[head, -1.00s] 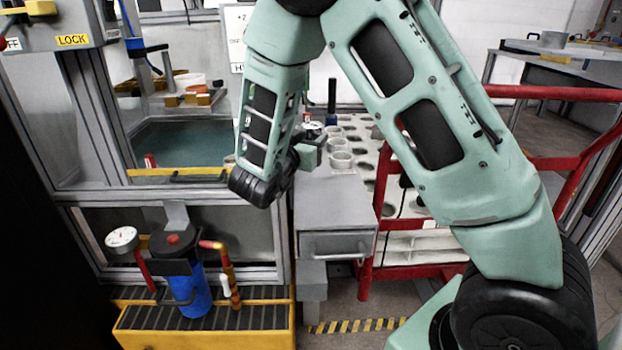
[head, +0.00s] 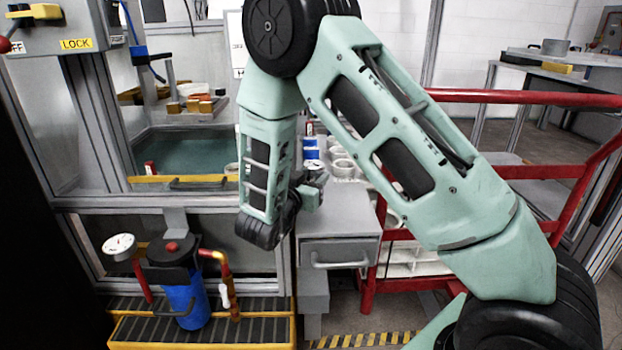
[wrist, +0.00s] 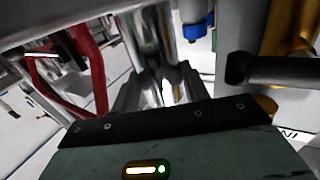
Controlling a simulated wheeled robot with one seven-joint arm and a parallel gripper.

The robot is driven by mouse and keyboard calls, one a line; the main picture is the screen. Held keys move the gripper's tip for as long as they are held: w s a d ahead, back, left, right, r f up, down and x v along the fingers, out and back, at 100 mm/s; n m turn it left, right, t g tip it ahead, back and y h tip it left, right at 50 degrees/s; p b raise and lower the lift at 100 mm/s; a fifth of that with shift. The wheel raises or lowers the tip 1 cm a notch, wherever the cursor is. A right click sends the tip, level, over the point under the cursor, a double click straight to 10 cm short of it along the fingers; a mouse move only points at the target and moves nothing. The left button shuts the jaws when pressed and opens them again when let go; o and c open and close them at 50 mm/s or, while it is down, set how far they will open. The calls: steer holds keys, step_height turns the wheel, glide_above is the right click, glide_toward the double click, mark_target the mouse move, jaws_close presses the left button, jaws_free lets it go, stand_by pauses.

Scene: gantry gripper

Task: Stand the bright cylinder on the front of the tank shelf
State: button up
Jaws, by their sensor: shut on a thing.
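A shiny metal cylinder (wrist: 152,38) stands up between the jaws of my gripper (wrist: 160,90) in the wrist view, and the jaws are shut on it. In the head view my gripper (head: 312,190) is above the grey drawer cabinet, right of the tank; the cylinder cannot be made out there. The tank (head: 185,148) holds teal water behind a yellow-edged front ledge (head: 180,179). A raised shelf (head: 192,107) with brass-coloured blocks hangs over the water. I cannot tell which surface is the tank shelf.
The drawer cabinet (head: 340,215) has a rack with white round holders (head: 344,165) behind it. A blue-and-white object (head: 311,148) stands near my gripper. Red rails (head: 520,97) are at right. A grey post separates cabinet and tank. A blue filter (head: 186,292) is below the tank.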

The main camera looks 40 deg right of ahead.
steer(key=shift+f, duration=0.1)
steer(key=o, duration=1.4)
